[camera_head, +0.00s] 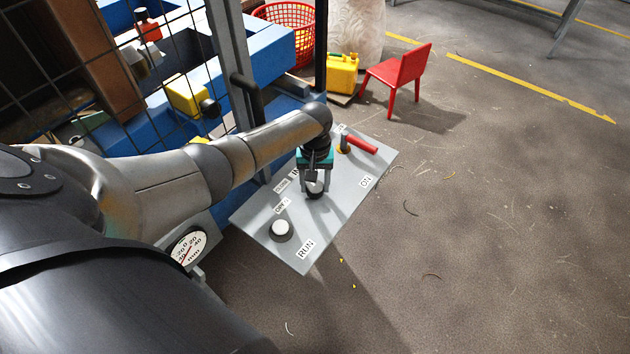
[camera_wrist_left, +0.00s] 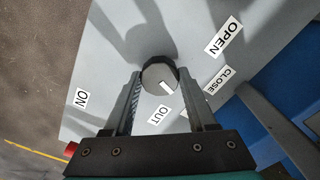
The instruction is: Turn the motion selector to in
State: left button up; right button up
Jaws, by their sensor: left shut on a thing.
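The motion selector (camera_head: 315,189) is a round dark knob with a pale top on a tilted grey panel (camera_head: 258,222). It also shows in the left wrist view as a dark faceted knob (camera_wrist_left: 157,72) with a short white mark on its near edge. My left gripper (camera_head: 316,184) is over the panel with its fingers shut on the knob's two sides. Another label, partly hidden, is by the right finger. My right gripper is not in view.
The panel also holds a white-topped button (camera_head: 281,228) near RUN and a red lever (camera_head: 360,144) near ON. OPEN (camera_wrist_left: 223,38) and CLOSE (camera_wrist_left: 222,80) labels lie beside the knob. A gauge (camera_head: 187,247), wire mesh, yellow jerry can (camera_head: 342,75) and red chair (camera_head: 402,70) stand around.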

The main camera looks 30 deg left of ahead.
aim_at(315, 186)
pick_arm(q)
jog(key=shift+s+m, duration=0.1)
jog(key=shift+m, duration=0.3)
jog(key=o, duration=1.4)
jog(key=shift+r+p, duration=0.3)
jog(key=shift+r, duration=0.3)
notch_tip(315, 186, up, 14)
jog(key=shift+p, duration=1)
